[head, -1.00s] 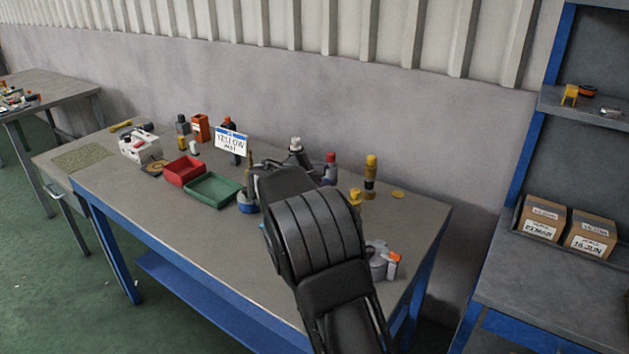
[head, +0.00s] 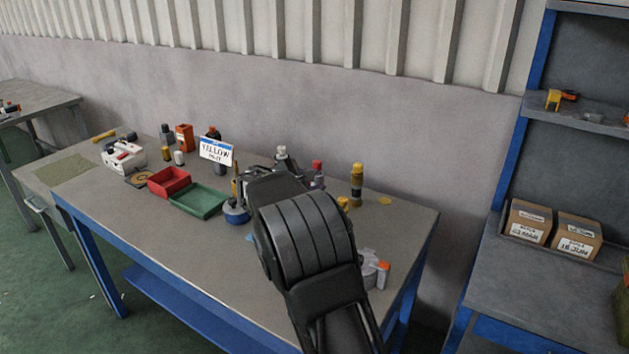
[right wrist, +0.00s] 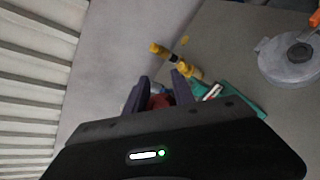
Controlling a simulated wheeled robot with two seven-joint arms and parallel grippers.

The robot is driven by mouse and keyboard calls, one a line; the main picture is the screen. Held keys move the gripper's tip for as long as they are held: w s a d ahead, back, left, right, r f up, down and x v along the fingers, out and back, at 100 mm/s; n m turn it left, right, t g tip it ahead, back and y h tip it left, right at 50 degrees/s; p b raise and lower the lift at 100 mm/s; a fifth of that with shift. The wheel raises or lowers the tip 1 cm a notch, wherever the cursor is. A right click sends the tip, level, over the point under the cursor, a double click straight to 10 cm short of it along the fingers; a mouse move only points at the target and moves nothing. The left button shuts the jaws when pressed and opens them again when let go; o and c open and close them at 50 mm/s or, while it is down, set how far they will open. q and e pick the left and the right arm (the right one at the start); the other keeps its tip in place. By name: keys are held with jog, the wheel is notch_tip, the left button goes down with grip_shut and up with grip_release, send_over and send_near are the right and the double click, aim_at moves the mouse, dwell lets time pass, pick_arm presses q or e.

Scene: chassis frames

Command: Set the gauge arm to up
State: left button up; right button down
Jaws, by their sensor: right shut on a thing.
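My right gripper (right wrist: 160,92) is shut on a red piece (right wrist: 158,102), which shows between its dark fingers in the right wrist view. I take this piece to be the grip of the gauge arm, but the fingers hide most of it. A teal piece (right wrist: 240,97), perhaps the gauge's base, lies just right of the fingers, with a small white bar on it. In the head view a sliver of light blue (head: 250,237) shows beside my right arm. The arm covers the fingers and the rest there, so I cannot tell the gauge arm's position. My left gripper is not in view.
A yellow bottle (head: 357,186) stands behind my right arm. A grey round object with an orange part (head: 375,270) is near the table's right end.

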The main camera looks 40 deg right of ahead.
jog(key=shift+w+a+f, duration=0.2)
jog(key=shift+a+f, duration=0.05)
jog(key=shift+a, duration=0.05)
jog(key=c, duration=1.5)
grip_release()
jog(key=o, duration=0.3)
jog(key=shift+w, duration=0.15)
jog(key=shift+o, duration=0.3)
jog(key=shift+d, duration=0.15)
